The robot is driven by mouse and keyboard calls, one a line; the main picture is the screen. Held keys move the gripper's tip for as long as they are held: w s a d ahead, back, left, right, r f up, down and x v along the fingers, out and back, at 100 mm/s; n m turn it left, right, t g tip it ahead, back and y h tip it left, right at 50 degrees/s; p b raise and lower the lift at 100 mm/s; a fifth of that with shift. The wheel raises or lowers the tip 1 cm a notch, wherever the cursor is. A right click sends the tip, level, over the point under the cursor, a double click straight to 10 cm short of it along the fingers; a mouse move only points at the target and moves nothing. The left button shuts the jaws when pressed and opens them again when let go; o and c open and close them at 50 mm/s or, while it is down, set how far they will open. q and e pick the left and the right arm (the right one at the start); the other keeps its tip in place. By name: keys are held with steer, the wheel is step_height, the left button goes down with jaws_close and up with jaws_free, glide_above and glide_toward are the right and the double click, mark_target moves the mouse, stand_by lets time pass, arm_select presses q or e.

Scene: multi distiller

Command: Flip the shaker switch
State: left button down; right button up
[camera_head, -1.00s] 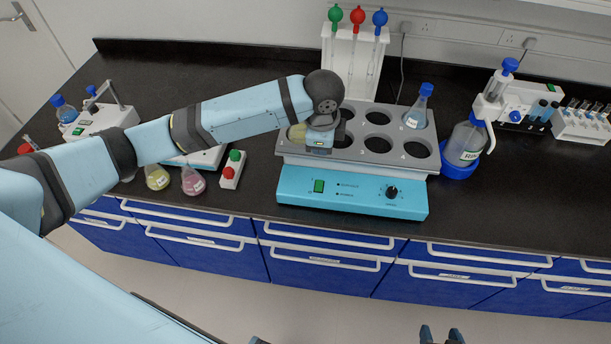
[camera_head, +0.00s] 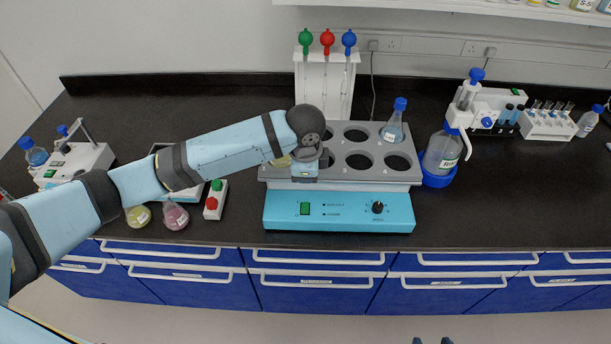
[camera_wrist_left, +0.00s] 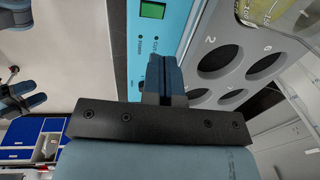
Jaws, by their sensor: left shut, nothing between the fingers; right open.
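The shaker (camera_head: 339,211) is a turquoise box with a grey top plate of round holes. Its green switch (camera_head: 305,208) is on the left of the front panel, with a black knob (camera_head: 377,207) to the right. My left gripper (camera_head: 305,175) is just above and behind the switch, seen mostly from its wrist. In the left wrist view its fingers (camera_wrist_left: 165,80) are shut and empty beside the front panel, and the green switch (camera_wrist_left: 152,10) shows at the top, apart from them. My right gripper (camera_head: 432,341) barely shows at the bottom edge, away from the bench; it is open.
A clear flask (camera_head: 392,125) with blue cap sits in a back hole. A yellow flask (camera_wrist_left: 275,8) stands close to my left gripper. Two flasks and a red-green button box (camera_head: 214,199) are left of the shaker; a bottle (camera_head: 442,152) stands right.

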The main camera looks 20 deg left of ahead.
mark_target(306, 203)
arm_select(q)
steer(key=f, duration=0.3)
steer(key=w+f, duration=0.1)
steer(key=f, duration=0.3)
steer(key=f+p, duration=0.1)
steer(key=f, duration=0.3)
steer(key=shift+w+a+f, duration=0.1)
steer(key=shift+w+a, duration=0.05)
steer(key=shift+a, duration=0.05)
arm_select(e)
steer(key=shift+r, duration=0.55)
